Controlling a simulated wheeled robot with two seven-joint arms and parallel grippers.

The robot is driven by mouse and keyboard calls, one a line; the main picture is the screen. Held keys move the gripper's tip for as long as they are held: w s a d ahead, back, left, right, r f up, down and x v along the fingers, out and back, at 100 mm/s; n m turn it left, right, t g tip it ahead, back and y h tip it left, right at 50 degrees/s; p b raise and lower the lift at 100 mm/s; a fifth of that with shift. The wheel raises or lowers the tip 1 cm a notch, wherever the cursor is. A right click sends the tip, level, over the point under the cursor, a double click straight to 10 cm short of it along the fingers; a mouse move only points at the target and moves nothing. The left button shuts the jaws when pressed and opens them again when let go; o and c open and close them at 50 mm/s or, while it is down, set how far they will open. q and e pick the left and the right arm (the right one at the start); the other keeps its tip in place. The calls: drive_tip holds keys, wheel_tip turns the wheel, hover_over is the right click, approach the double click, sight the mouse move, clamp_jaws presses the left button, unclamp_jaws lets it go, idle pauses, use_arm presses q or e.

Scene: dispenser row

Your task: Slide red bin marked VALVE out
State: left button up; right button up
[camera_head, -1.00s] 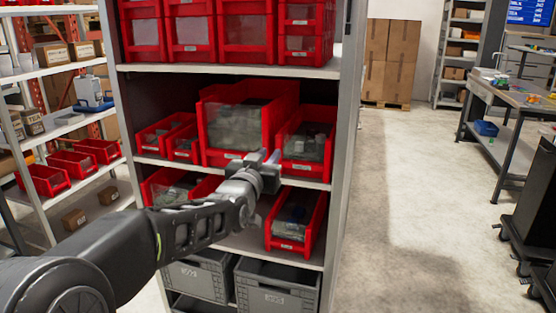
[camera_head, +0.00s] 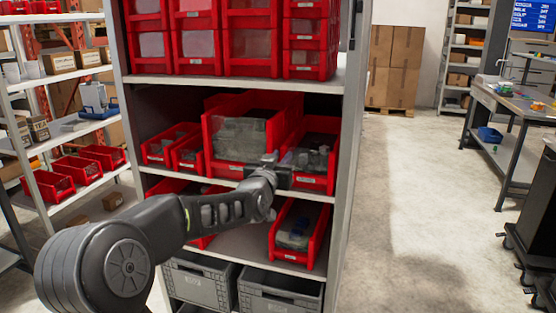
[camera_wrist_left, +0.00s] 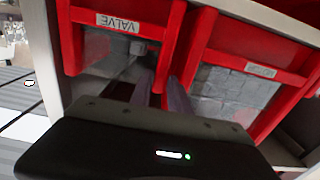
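The red bin marked VALVE shows at the left of the left wrist view (camera_wrist_left: 118,22), with grey contents. In the head view it seems to be the right-hand bin (camera_head: 318,150) on the middle shelf, though its label is too small to read there. My left gripper (camera_head: 271,157) is at that bin's front left corner, beside the larger red bin (camera_head: 222,165). In the left wrist view its two fingers (camera_wrist_left: 168,92) lie on either side of the VALVE bin's side wall, with a narrow gap showing red between them. My right gripper is not in view.
The larger bin stands close beside the VALVE bin. Another red bin (camera_head: 300,232) sits on the shelf below, and stacked red bins (camera_head: 250,40) fill the shelf above. The shelf's right upright (camera_head: 350,140) is close on the right. The floor (camera_head: 410,200) beyond is clear.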

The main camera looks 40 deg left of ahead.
use_arm(q)
clamp_jaws()
idle(1.5)
